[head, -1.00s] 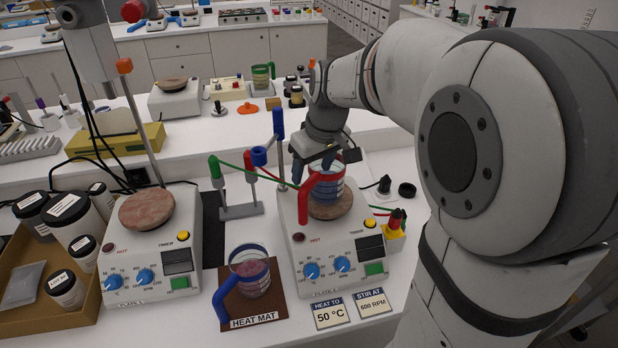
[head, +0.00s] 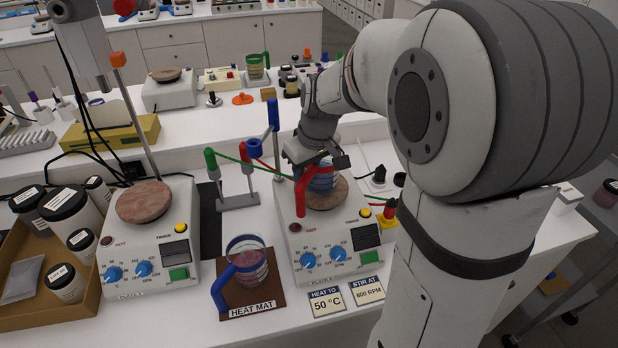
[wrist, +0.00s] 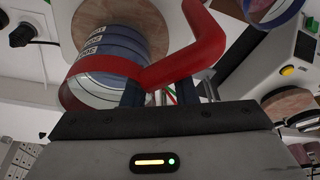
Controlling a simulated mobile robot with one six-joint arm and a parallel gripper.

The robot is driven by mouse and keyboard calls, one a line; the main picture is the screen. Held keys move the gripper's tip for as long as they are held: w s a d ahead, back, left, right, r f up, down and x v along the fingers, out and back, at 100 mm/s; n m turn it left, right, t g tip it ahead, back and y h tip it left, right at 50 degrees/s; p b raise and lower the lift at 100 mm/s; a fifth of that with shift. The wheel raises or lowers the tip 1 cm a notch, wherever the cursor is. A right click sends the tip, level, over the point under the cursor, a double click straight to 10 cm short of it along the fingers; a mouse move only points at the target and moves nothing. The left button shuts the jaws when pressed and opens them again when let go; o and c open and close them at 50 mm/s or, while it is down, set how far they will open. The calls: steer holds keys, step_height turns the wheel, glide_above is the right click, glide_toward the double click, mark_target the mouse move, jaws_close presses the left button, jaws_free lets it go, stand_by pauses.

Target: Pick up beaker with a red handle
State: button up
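The beaker with a red handle (head: 321,184) stands on the round top of the right hot plate (head: 341,193). It holds blue content, and its red handle (head: 302,203) points toward the front. My gripper (head: 312,171) is at the beaker's rim beside the top of the handle. In the wrist view, my gripper (wrist: 160,88) has its two dark fingers apart with a gap between them. The red band and handle (wrist: 190,50) cross close in front of the fingers, partly hiding them. I cannot tell whether the fingers touch the handle.
A blue-handled beaker (head: 249,268) stands on the brown heat mat (head: 268,303). A left hot plate (head: 152,255) and a box of jars (head: 60,315) are further left. Two label cards (head: 326,302) lie in front.

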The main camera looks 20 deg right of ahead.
jaws_close()
steer(key=shift+f, duration=0.1)
stand_by(0.3)
